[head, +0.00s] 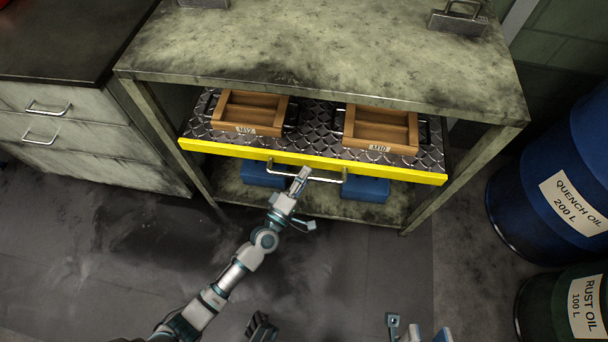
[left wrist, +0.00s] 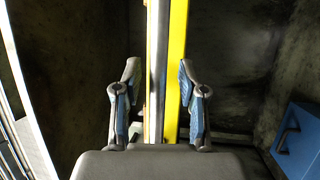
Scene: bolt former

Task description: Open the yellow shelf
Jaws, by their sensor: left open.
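The yellow-fronted shelf (head: 400,172) sits inside a worn metal workbench, with a black diamond-plate top. A silver bar handle (head: 325,180) runs along the middle of its front. My left gripper (head: 302,174) is at the left part of this handle. In the left wrist view, my left gripper (left wrist: 157,100) is open, with the handle bar (left wrist: 158,60) and the yellow front (left wrist: 177,60) running between and beyond its fingers. I cannot tell whether a finger touches the bar. At the bottom edge, parts of what looks like my right gripper (head: 416,334) show, mostly cut off.
Two wooden trays (head: 222,115) (head: 350,132) sit on the shelf. Blue boxes (head: 365,190) stand below it, partly hidden. A drawer cabinet (head: 60,125) is at left; a blue drum (head: 535,190) and a green drum (head: 545,300) are at right. The floor in front is clear.

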